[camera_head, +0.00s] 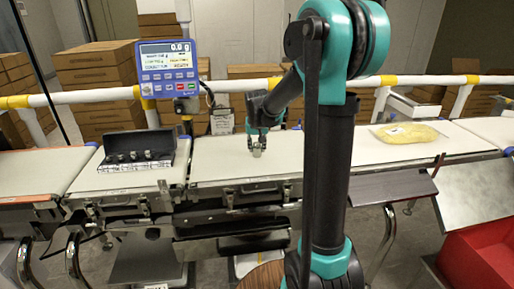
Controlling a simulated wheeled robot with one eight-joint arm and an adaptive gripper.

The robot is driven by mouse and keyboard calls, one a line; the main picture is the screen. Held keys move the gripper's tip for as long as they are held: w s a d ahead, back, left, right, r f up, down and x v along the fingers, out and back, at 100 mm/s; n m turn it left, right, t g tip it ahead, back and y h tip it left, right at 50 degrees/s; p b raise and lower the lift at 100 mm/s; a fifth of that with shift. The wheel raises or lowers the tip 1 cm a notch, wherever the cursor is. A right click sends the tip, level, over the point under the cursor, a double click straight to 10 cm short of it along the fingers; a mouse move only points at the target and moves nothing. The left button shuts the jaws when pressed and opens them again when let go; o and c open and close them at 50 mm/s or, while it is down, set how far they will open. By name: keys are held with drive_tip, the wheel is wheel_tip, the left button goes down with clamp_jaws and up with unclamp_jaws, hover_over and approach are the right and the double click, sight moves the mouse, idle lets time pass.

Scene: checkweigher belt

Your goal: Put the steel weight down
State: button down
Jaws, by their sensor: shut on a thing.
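The steel weight (257,152) is a small grey metal piece at the tip of my gripper (257,144). My gripper points down over the pale middle belt (220,160) and is shut on the weight. I cannot tell whether the weight's base touches the belt or hangs just above it. The dark fingers hide its upper part. An open black case (137,165) with several small steel weights lies on the belt to the left.
A blue display (168,70) reading 0.0 g stands behind the belt. A yellow bag (408,133) lies on the belt at the right. A white and yellow rail (228,86) runs behind. A red bin (480,250) stands at the lower right. The belt left of my gripper is clear.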

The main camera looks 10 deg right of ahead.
drive_tip(key=shift+f, duration=0.1)
drive_tip(key=c, duration=1.1)
unclamp_jaws()
drive_tip(key=d+v, duration=0.1)
drive_tip(key=v, duration=1.1)
drive_tip(key=shift+n, duration=0.4)
drive_tip(key=s+f, duration=0.3)
drive_tip(key=s, duration=0.1)
drive_tip(key=s+d+f, duration=0.1)
drive_tip(key=s+f, duration=0.2)
drive_tip(key=s+d+f, duration=0.1)
drive_tip(key=s+f, duration=0.2)
drive_tip(key=s, duration=0.1)
drive_tip(key=shift+s+d, duration=0.15)
drive_tip(key=shift+s, duration=0.2)
drive_tip(key=shift+n+y, duration=0.3)
drive_tip(key=shift+n, duration=0.2)
drive_tip(key=s+f, duration=0.3)
drive_tip(key=s, duration=0.2)
drive_tip(key=s+d+f, duration=0.1)
drive_tip(key=s+f, duration=0.6)
drive_tip(key=s, duration=0.2)
drive_tip(key=shift+s+d+f, duration=0.15)
drive_tip(key=shift+s+d, duration=0.1)
drive_tip(key=shift+s, duration=0.1)
